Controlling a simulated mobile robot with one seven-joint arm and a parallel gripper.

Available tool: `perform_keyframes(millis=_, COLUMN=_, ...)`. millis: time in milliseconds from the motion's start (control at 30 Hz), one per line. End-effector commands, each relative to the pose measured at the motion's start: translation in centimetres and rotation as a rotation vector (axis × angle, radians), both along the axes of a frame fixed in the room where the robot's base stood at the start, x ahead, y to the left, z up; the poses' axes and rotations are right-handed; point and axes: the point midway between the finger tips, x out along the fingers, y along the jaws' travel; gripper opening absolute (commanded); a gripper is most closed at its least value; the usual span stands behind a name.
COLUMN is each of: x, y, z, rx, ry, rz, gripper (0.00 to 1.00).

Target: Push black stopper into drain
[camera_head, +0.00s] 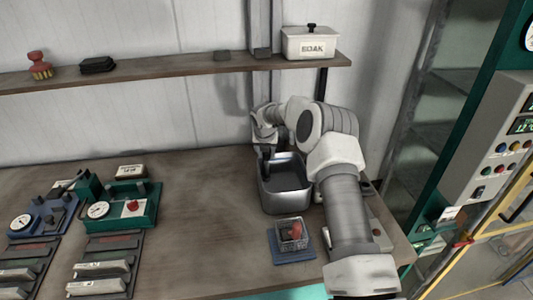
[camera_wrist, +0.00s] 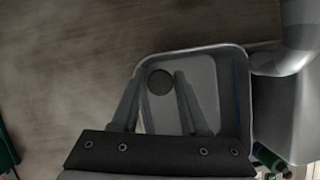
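A metal basin (camera_head: 285,200) is set at the right end of the workbench, and it also shows in the wrist view (camera_wrist: 204,123). My gripper (camera_head: 266,158) points down at the back left of the basin. In the wrist view, my gripper's two fingers (camera_wrist: 160,76) are apart, with a dark round disc (camera_wrist: 160,82) between their tips. It looks like the black stopper, but I cannot tell if the fingers touch it or if it is seen below them. No separate drain opening can be made out.
A small clear box with a red item (camera_head: 291,232) stands on a blue base in front of the basin. Green (camera_head: 123,208) and blue (camera_head: 42,215) gauge devices are at left. A shelf (camera_head: 170,74) runs above, carrying a white box (camera_head: 310,43). The bench middle is clear.

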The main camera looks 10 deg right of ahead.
Motion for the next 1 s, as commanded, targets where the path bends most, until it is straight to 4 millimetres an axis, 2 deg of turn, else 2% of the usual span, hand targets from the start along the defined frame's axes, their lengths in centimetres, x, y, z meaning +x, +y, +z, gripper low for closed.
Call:
perform_keyframes(millis=33, x=0.0, y=0.0, z=0.1, rx=0.000, ry=-0.001, rz=0.000, gripper=0.55)
perform_keyframes(millis=100, x=0.0, y=0.0, z=0.1, rx=0.000, ry=0.000, rz=0.000, gripper=0.68)
perform_keyframes(millis=133, x=0.0, y=0.0, z=0.1, rx=0.000, ry=0.000, rz=0.000, gripper=0.71)
perform_keyframes(millis=400, x=0.0, y=0.0, z=0.1, rx=0.000, ry=0.001, rz=0.000, gripper=0.71)
perform_keyframes(millis=567, x=-0.3, y=0.1, z=0.8, rx=0.000, ry=0.000, rz=0.000, gripper=0.71)
perform_keyframes(millis=733, x=-1.2, y=0.3, z=3.1, rx=-0.001, ry=-0.002, rz=0.000, gripper=0.71)
perform_keyframes(millis=1000, x=-3.2, y=0.8, z=8.1, rx=-0.001, ry=-0.004, rz=-0.001, gripper=0.71)
